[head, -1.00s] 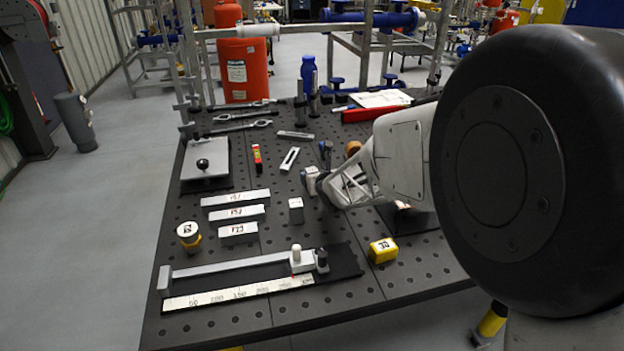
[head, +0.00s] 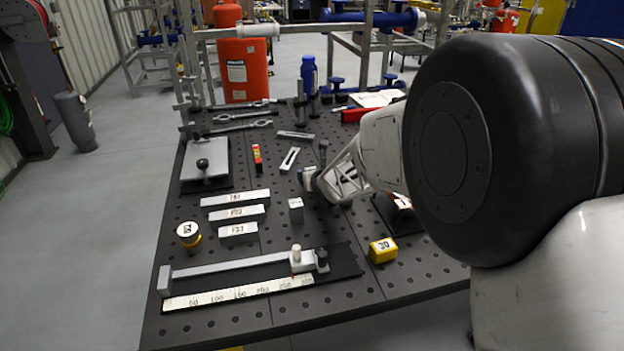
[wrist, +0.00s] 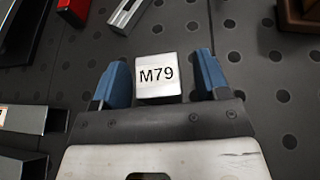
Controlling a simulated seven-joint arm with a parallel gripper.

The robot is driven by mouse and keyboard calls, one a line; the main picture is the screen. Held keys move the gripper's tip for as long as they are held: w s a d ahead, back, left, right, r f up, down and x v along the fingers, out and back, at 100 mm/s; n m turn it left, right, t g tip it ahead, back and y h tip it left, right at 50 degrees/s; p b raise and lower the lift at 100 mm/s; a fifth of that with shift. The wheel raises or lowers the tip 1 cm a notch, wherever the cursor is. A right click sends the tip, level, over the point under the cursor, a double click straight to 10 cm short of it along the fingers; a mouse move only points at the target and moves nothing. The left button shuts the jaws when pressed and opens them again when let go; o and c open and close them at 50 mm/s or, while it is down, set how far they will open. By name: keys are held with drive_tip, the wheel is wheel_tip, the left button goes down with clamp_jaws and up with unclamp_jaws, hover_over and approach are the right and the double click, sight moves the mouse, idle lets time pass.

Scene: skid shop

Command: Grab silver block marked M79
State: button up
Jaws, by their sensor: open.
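The silver block marked M79 (wrist: 158,88) sits upright on the dark perforated table in the wrist view, its label facing up. My gripper (wrist: 157,76) is open, with one blue finger on each side of the block. Small gaps show between the block and both fingers, the right one slightly wider.
Labelled silver bars (head: 236,212) lie to the left. A silver slotted piece (head: 290,158) lies beyond the gripper. A yellow block (head: 382,250) and a ruler fixture (head: 240,290) are in front.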

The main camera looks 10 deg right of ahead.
drive_tip(key=c, duration=1.1)
drive_tip(key=shift+r, duration=0.1)
drive_tip(key=shift+r, duration=0.8)
wheel_tip(320, 180, up, 2)
drive_tip(key=s, duration=1)
drive_tip(key=s+r, duration=0.1)
drive_tip(key=s, duration=0.5)
drive_tip(key=shift+a+r, duration=0.1)
drive_tip(key=shift+a, duration=0.2)
